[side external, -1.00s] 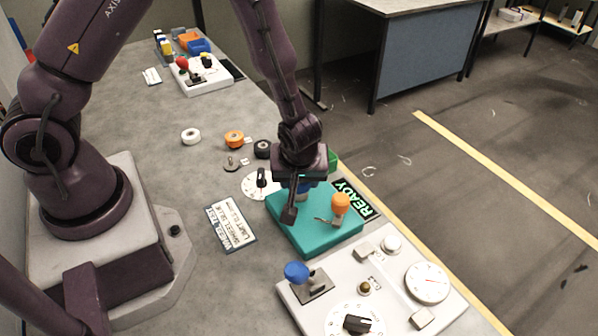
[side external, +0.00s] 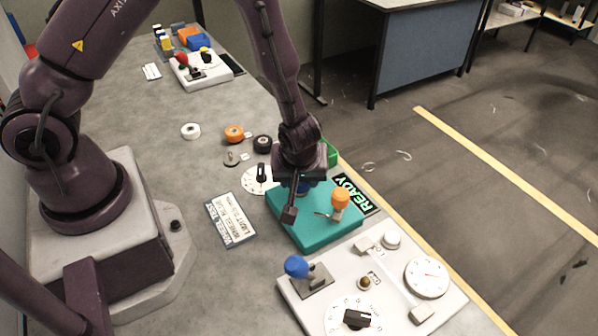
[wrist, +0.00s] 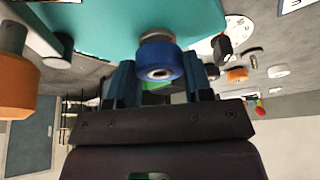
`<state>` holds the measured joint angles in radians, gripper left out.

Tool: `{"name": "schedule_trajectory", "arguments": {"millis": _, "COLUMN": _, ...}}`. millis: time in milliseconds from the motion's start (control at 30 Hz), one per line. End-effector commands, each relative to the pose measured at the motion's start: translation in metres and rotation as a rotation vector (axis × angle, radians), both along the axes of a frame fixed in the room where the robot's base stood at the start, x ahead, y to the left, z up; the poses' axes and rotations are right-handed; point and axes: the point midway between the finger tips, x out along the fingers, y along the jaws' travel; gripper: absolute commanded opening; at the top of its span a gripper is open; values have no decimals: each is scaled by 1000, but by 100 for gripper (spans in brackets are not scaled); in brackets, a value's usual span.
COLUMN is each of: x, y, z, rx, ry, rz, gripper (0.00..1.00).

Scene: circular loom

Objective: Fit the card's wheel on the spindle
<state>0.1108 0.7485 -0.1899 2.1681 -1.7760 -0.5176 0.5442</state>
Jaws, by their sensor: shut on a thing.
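My gripper (wrist: 160,85) is shut on a blue wheel (wrist: 160,60) with a pale hub. The wheel sits between the fingers, close to the teal block (wrist: 95,22). In the side view my gripper (side external: 301,182) is low over the back of the teal block (side external: 318,236) and mostly hides the wheel. A short grey part (wrist: 157,38) shows just past the wheel; I cannot tell if it is the spindle or if the wheel is on it. The card (side external: 231,219) lies flat left of the block; its print seems to read WHEEL BLUE.
An orange knob (side external: 341,198) stands on the block beside my gripper. An orange wheel (side external: 234,134), a white wheel (side external: 190,131) and a black wheel (side external: 262,144) lie behind. A READY sign (side external: 354,196) is at the right. A panel (side external: 395,281) with a blue knob (side external: 296,266) stands in front.

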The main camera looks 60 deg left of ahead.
Motion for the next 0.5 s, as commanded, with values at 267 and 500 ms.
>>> {"name": "schedule_trajectory", "arguments": {"millis": 267, "x": 0, "y": 0, "z": -4, "rx": 0, "ry": 0, "rz": 1, "gripper": 74}}
{"name": "schedule_trajectory", "arguments": {"millis": 500, "x": 0, "y": 0, "z": -4, "rx": 0, "ry": 0, "rz": 0, "gripper": 76}}
